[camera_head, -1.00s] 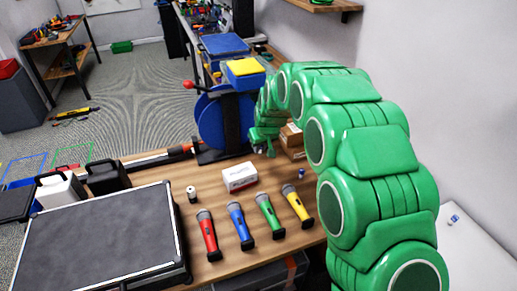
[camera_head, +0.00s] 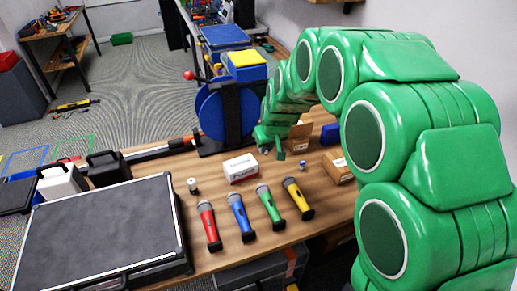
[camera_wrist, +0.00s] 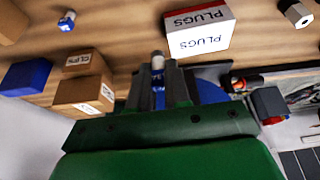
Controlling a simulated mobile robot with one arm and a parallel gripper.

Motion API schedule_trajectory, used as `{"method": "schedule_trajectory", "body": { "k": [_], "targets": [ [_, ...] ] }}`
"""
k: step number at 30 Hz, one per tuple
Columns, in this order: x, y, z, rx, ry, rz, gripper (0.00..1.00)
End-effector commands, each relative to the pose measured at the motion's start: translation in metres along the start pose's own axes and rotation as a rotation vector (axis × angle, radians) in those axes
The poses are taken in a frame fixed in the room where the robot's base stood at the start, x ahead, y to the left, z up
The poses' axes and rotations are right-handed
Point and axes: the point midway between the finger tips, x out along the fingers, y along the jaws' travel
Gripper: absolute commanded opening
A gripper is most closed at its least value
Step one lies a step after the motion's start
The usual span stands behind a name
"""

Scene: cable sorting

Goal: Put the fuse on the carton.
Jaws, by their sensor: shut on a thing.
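The white PLUGS box (camera_head: 240,168) lies near my gripper. A similar small blue-and-white cylinder (camera_head: 302,165) stands on the table. Several microphones (camera_head: 238,216) lie in front, a black case (camera_head: 105,235) at left, a blue reel (camera_head: 225,118) behind, and a blue box (camera_head: 330,133) at right.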

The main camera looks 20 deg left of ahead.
Motion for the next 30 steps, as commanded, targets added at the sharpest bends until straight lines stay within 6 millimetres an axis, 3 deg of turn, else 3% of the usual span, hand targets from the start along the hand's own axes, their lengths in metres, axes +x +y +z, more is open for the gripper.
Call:
{"method": "schedule_trajectory", "body": {
  "k": [18, 25, 30],
  "targets": [
    [-0.073, -0.076, 0.039, 0.012, 0.0, 0.007, 0.0],
    [-0.085, -0.085, 0.047, 0.019, 0.002, 0.01, 0.0],
    [-0.076, -0.085, 0.041, 0.021, -0.001, 0.01, 0.0]
  ]
}}
